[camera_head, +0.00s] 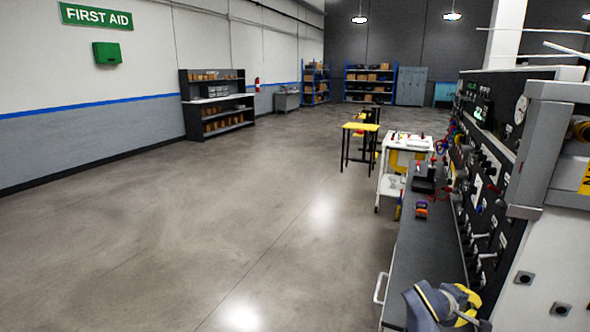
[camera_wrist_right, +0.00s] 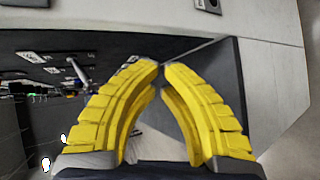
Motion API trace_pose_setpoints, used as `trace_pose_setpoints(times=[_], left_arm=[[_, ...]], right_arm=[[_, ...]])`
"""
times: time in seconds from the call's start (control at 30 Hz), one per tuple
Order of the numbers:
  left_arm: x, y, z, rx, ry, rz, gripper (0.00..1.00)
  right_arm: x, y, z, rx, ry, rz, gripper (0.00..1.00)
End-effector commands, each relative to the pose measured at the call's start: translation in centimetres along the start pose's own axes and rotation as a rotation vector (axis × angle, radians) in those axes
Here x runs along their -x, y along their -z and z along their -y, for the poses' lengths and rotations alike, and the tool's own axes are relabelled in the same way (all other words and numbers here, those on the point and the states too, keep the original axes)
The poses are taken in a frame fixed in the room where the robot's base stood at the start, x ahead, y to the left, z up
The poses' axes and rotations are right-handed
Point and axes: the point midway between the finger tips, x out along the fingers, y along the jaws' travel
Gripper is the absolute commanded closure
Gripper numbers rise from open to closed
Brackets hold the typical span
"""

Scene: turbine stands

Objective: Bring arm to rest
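My right gripper (camera_head: 470,300) shows at the bottom right of the head view, with a blue-grey body and yellow fingers. It is beside the lower part of the control panel, over the near end of the dark bench. In the right wrist view its yellow ribbed fingers (camera_wrist_right: 162,68) curve together until their tips nearly meet. Nothing shows between them, so it looks shut and empty. My left arm and left gripper are in neither view.
A control panel (camera_head: 485,185) with levers and gauges stands along the right, above a dark bench (camera_head: 420,250) with a handle. A white cart (camera_head: 385,184) and a yellow-topped table (camera_head: 360,127) stand beyond. Shelves line the far walls. The floor at left is clear.

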Motion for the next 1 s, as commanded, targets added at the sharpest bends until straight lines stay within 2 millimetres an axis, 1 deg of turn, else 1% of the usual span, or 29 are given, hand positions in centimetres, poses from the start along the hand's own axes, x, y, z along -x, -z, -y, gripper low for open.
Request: trace_pose_setpoints(times=[0.03, 0.1, 0.17, 0.2, 0.27, 0.4, 0.47, 0.6, 0.73, 1.0], left_arm=[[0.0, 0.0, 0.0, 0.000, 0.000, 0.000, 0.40], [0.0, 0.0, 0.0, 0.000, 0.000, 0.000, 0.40], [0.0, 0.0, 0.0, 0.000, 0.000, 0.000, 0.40], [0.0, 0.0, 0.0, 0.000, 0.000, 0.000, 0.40], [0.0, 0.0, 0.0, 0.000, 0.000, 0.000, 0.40], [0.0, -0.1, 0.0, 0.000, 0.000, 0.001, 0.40], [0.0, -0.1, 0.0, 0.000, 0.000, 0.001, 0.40], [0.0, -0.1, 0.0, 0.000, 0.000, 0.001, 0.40], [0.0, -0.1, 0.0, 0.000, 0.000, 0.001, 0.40], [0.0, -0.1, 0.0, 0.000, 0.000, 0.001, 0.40]], right_arm=[[0.2, -1.1, 2.1, 0.001, 0.002, -0.018, 1.00], [0.6, -2.4, 4.5, -0.003, 0.008, -0.047, 1.00], [1.1, -3.5, 6.4, -0.007, 0.015, -0.073, 1.00], [1.5, -4.2, 7.8, -0.011, 0.022, -0.092, 1.00], [2.2, -5.3, 9.7, -0.015, 0.034, -0.121, 1.00], [4.2, -8.1, 14.1, -0.024, 0.074, -0.189, 1.00], [5.3, -9.4, 15.9, -0.029, 0.097, -0.218, 1.00], [8.2, -12.4, 19.9, -0.041, 0.161, -0.285, 1.00], [10.7, -14.7, 22.5, -0.053, 0.221, -0.334, 1.00], [14.2, -17.7, 25.4, -0.072, 0.309, -0.390, 1.00]])
